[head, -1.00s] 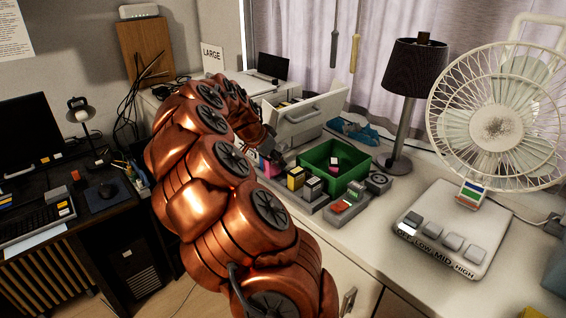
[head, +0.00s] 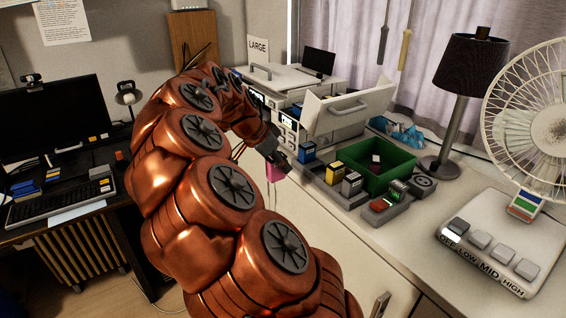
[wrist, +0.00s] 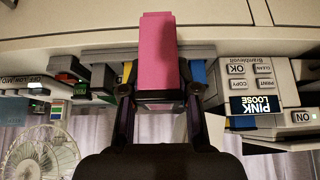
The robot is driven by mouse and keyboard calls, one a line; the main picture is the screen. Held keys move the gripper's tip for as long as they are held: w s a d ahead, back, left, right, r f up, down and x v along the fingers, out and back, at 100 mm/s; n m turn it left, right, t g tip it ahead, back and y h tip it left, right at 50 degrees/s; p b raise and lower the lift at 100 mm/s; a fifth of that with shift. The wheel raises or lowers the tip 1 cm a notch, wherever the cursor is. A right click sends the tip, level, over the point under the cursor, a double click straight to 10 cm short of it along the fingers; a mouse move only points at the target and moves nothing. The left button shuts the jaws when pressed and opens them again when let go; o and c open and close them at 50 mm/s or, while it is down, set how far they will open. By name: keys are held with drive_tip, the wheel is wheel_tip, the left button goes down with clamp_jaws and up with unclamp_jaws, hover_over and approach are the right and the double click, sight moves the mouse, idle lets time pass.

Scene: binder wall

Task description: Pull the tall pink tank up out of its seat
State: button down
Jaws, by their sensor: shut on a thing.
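The pink tank (head: 272,173) is in my gripper (head: 277,155), at the left of the tank tray. In the wrist view the tall pink tank (wrist: 158,50) stands between both fingers of my gripper (wrist: 160,100), which are shut on it. Its free end is in sight and appears clear of the grey tray (wrist: 100,55). In the head view the tray (head: 323,187) holds a blue tank (head: 307,152), a yellow tank (head: 334,173) and a grey-black tank (head: 351,185). The pink tank's empty seat is not clearly visible.
A printer with a raised white lid (head: 345,108) stands behind the tray. Its display (wrist: 256,105) reads "PINK LOOSE". A green bin (head: 390,180) holds a small item. A lamp (head: 450,115), a fan (head: 540,115) and its button base (head: 500,235) stand to the right.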

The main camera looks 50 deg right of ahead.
drive_tip(key=shift+r, duration=0.25)
drive_tip(key=shift+r+p, duration=1.2)
drive_tip(key=shift+r, duration=1.05)
drive_tip(key=shift+r, duration=0.1)
drive_tip(key=shift+r+p, duration=0.9)
drive_tip(key=shift+r, duration=1.05)
